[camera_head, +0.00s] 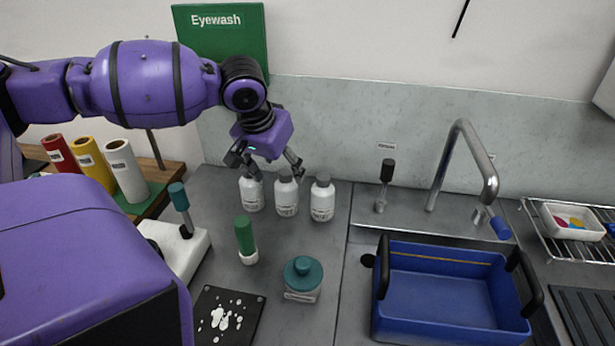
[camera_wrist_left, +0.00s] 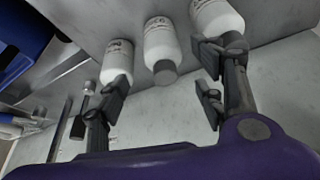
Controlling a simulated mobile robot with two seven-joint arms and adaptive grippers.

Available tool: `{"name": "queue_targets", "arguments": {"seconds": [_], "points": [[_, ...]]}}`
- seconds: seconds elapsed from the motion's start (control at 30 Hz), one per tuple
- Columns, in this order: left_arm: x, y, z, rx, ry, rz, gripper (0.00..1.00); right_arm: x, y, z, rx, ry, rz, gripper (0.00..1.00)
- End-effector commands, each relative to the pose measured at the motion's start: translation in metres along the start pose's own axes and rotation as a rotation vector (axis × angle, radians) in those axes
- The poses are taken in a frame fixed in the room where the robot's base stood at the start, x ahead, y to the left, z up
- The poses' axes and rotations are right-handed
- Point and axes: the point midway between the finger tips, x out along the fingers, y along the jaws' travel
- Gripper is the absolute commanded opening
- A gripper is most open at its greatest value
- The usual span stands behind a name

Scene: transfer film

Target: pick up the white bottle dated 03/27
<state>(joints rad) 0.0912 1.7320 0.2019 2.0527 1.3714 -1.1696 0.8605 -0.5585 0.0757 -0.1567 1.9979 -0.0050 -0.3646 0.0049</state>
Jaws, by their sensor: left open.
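Three white bottles with grey caps stand in a row on the grey counter: a left bottle (camera_head: 251,197), a middle bottle (camera_head: 287,200) and a right bottle (camera_head: 322,204). Their labels carry dark print too small to read, so I cannot tell which is dated 03/27. My left gripper (camera_head: 272,166) is open and empty above the left and middle bottles. In the left wrist view, the middle bottle (camera_wrist_left: 161,42) lies between the open fingers of the gripper (camera_wrist_left: 163,76), with the other two bottles at the sides. My right gripper is not in view.
A green-capped tube (camera_head: 246,242) and a teal-lidded jar (camera_head: 302,281) stand in front of the bottles. A blue tub (camera_head: 450,290) and a sink tap (camera_head: 465,165) are to the right. Coloured rolls (camera_head: 90,160) stand at the left. The wall is close behind.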

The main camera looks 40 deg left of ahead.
Motion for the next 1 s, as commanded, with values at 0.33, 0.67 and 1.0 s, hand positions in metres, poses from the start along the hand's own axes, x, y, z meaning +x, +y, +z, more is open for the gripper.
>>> {"name": "queue_targets", "arguments": {"seconds": [0.33,0.67,1.0], "points": [[0.03,0.0,0.003,0.001,-0.006,-0.002,0.62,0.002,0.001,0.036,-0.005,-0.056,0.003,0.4],[0.073,-0.003,0.005,0.002,-0.007,-0.003,0.62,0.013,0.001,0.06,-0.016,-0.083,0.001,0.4],[0.078,-0.003,0.001,0.0,0.001,0.0,0.58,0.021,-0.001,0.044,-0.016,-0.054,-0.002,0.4]]}}
